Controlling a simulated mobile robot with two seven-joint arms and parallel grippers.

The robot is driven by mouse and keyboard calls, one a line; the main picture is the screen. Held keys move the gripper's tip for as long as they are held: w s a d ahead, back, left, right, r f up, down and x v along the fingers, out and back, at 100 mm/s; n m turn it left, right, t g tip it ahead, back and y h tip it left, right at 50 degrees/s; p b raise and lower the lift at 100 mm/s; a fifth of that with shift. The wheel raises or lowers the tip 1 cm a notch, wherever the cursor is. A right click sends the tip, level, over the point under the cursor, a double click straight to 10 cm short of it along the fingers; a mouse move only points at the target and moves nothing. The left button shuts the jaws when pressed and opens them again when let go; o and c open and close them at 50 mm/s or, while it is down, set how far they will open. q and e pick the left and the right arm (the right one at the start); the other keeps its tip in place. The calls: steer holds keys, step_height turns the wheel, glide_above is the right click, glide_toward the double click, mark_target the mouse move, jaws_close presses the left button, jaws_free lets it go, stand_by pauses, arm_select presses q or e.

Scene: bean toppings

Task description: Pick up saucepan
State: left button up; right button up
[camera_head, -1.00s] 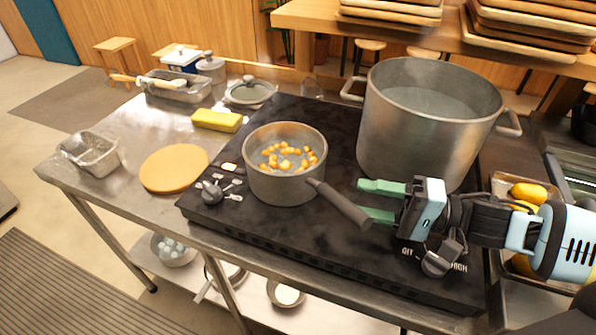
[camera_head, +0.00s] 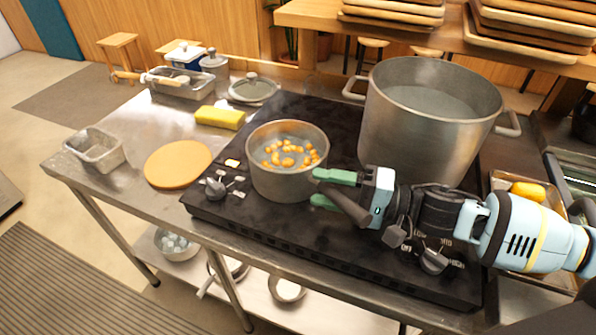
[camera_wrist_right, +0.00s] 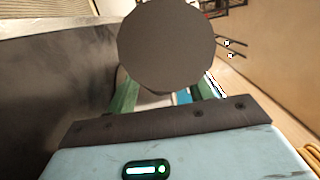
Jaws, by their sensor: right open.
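The grey saucepan (camera_head: 284,180) stands on the black stove top, with orange-yellow pieces in it. Its dark handle (camera_head: 345,206) points toward the lower right. My right gripper (camera_head: 322,188) is open, its green fingers at the handle, one on the far side and one on the near side. In the right wrist view the round dark end of the handle (camera_wrist_right: 167,47) fills the space between the green fingers (camera_wrist_right: 165,95) and hides much of them. Whether the fingers touch the handle cannot be told. My left gripper is not in view.
A large steel pot (camera_head: 425,130) stands right behind my right gripper. A round wooden board (camera_head: 178,164), a yellow block (camera_head: 220,118) and a lid (camera_head: 253,89) lie on the steel table to the left. Stove knobs (camera_head: 432,261) sit below my arm.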

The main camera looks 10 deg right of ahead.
jaws_close()
stand_by(0.3)
steer(key=shift+r, duration=0.3)
stand_by(0.8)
